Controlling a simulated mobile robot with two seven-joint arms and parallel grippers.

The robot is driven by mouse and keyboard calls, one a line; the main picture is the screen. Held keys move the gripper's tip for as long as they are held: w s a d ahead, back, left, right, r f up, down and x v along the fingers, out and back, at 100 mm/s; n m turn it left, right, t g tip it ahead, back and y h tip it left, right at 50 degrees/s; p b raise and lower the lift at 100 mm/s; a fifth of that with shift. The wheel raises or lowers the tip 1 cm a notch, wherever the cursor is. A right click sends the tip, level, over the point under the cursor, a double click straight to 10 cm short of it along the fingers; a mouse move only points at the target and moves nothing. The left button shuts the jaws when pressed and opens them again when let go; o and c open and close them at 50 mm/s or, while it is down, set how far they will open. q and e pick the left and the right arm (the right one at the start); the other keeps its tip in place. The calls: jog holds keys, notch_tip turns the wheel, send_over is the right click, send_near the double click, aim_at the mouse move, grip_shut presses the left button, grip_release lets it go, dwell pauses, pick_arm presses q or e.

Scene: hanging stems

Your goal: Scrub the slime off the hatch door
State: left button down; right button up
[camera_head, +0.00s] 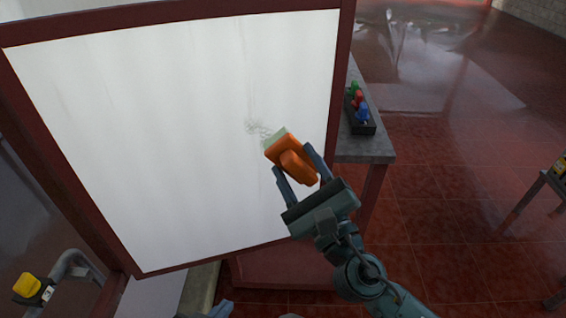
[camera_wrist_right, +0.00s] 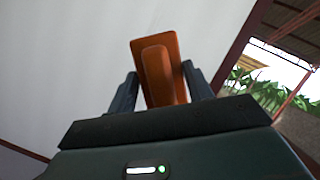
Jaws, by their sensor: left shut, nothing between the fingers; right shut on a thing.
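The hatch door (camera_head: 150,130) is a large white panel in a dark red frame, filling the left and middle of the head view. A small grey-green smudge of slime (camera_head: 255,129) is on its right half. My right gripper (camera_head: 296,172) is shut on an orange scrubber (camera_head: 290,158) with a pale green pad edge. The pad side faces the door, just right of and below the smudge; I cannot tell if it touches. The scrubber also shows between the fingers in the wrist view (camera_wrist_right: 158,70). My left gripper (camera_head: 220,309) barely shows at the bottom edge, shut and empty.
A grey table (camera_head: 368,147) behind the door's right edge holds a dark rack (camera_head: 361,118) with green, red and blue knobs. A yellow-topped part (camera_head: 28,286) sits by a grey pipe at lower left.

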jog(key=shift+s+d+r, duration=0.1)
jog(key=shift+d+r, duration=0.05)
jog(key=shift+r, duration=0.05)
jog(key=shift+w+a+b, duration=0.15)
jog(key=shift+w+a, duration=0.15)
jog(key=shift+w, duration=0.55)
jog(key=shift+w+a+b, duration=0.15)
jog(key=shift+w+a, duration=0.15)
jog(key=shift+w, duration=0.6)
jog(key=shift+w+a+b, duration=0.15)
jog(key=shift+w+a, duration=0.15)
jog(key=shift+w, duration=0.55)
pick_arm(q)
jog(key=shift+w, duration=0.3)
pick_arm(e)
jog(key=shift+w, duration=0.1)
pick_arm(q)
jog(key=shift+f, duration=0.15)
jog(key=shift+s+f, duration=0.1)
pick_arm(e)
jog(key=shift+w+a, duration=0.2)
jog(key=shift+w, duration=0.3)
jog(key=shift+w+a, duration=0.2)
jog(key=shift+w, duration=0.25)
